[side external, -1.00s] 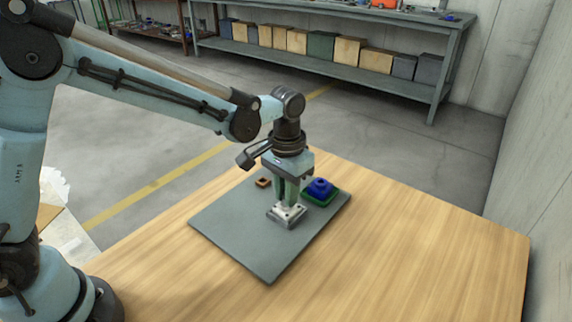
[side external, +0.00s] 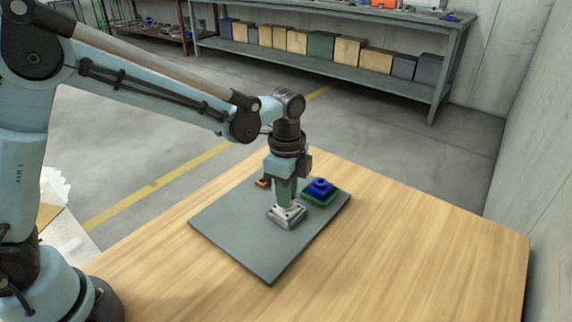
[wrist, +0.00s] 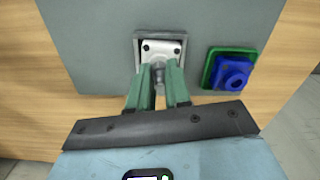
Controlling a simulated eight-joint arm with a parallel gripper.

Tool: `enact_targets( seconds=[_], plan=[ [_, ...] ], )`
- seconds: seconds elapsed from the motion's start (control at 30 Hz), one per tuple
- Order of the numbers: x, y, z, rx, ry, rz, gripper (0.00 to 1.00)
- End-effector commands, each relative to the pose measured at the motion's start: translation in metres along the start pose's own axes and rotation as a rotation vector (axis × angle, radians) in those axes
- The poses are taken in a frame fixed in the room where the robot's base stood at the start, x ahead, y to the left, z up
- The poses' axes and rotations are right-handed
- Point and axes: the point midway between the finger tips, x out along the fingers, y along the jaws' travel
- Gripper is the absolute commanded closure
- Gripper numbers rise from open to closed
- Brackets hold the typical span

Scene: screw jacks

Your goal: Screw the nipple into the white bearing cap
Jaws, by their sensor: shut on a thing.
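The white bearing cap (side external: 286,216) sits in a grey square holder on the grey mat, below my gripper (side external: 286,203). In the wrist view the cap (wrist: 152,46) shows its pale top with dark screw holes. My gripper's green fingers (wrist: 161,76) point down over the cap and are shut on the nipple (wrist: 160,88), a small grey metal piece mostly hidden between them. The nipple's lower end is at the cap's middle. How deep it sits in the cap cannot be told.
A blue part (side external: 320,187) on a green base (side external: 333,196) stands close to the right of the cap. A small orange-brown piece (side external: 262,182) lies at the mat's back left. The front of the grey mat (side external: 245,240) is clear, as is the wooden table (side external: 420,250).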

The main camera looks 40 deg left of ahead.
Motion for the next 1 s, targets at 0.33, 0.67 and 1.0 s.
enact_targets(
  seconds=[0.33, 0.67, 1.0],
  plan=[
    [0.0007, 0.0000, -0.0002, 0.447, 0.000, 0.000, 1.00],
    [0.0010, 0.0000, -0.0001, 0.720, 0.000, 0.000, 1.00],
    [0.0010, 0.0000, -0.0001, 0.720, 0.000, 0.000, 0.63]
  ],
)
